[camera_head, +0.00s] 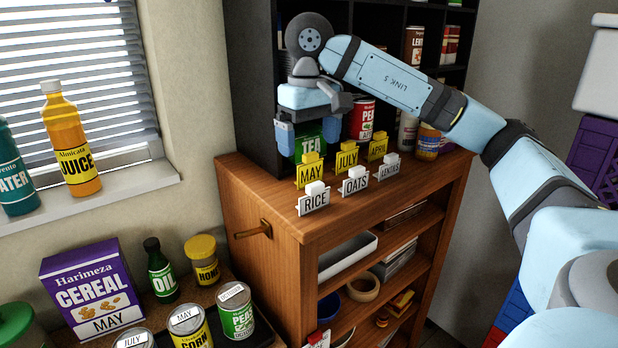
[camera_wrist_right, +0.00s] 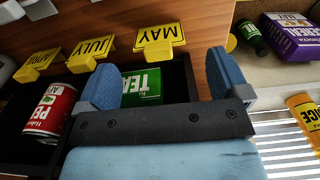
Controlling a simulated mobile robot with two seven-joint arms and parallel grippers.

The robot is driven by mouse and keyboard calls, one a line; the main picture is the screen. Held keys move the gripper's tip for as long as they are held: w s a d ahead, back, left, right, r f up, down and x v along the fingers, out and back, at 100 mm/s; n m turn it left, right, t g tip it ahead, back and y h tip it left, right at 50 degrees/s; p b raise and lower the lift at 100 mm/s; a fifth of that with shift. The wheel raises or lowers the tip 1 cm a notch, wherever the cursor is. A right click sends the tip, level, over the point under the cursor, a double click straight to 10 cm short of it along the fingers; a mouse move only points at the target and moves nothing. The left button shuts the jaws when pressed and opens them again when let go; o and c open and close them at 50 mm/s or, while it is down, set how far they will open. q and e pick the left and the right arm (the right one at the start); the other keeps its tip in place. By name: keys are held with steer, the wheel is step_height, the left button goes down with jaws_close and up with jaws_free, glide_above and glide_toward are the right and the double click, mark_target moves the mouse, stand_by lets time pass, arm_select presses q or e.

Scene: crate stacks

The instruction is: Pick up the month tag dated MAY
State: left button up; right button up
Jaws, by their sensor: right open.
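The yellow MAY tag (camera_head: 310,174) stands at the left end of a row of yellow tags on top of the wooden cabinet, beside the JULY tag (camera_head: 347,158) and a third yellow tag (camera_head: 377,147). In the right wrist view the MAY tag (camera_wrist_right: 159,37) appears upside down, ahead of the fingers. My right gripper (camera_head: 308,136) is open and empty, behind and a little above the MAY tag, in front of the dark shelf. Its two blue fingers (camera_wrist_right: 161,62) are apart. A green TEA box (camera_head: 309,147) shows between them. My left gripper is not in view.
White RICE (camera_head: 314,199), OATS (camera_head: 355,181) and LENTILS (camera_head: 388,167) tags stand in front of the yellow ones. A red can (camera_head: 361,119) and jars stand in the dark shelf (camera_head: 255,75) behind. A cereal box (camera_head: 88,285) and cans stand lower left.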

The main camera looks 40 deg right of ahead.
mark_target(311, 153)
steer(key=shift+s+f, duration=0.15)
steer(key=shift+f, duration=0.3)
step_height(311, 153, down, 4)
steer(key=shift+d+f, duration=0.1)
steer(key=shift+f, duration=0.15)
steer(key=shift+c, duration=0.2)
steer(key=c, duration=0.9)
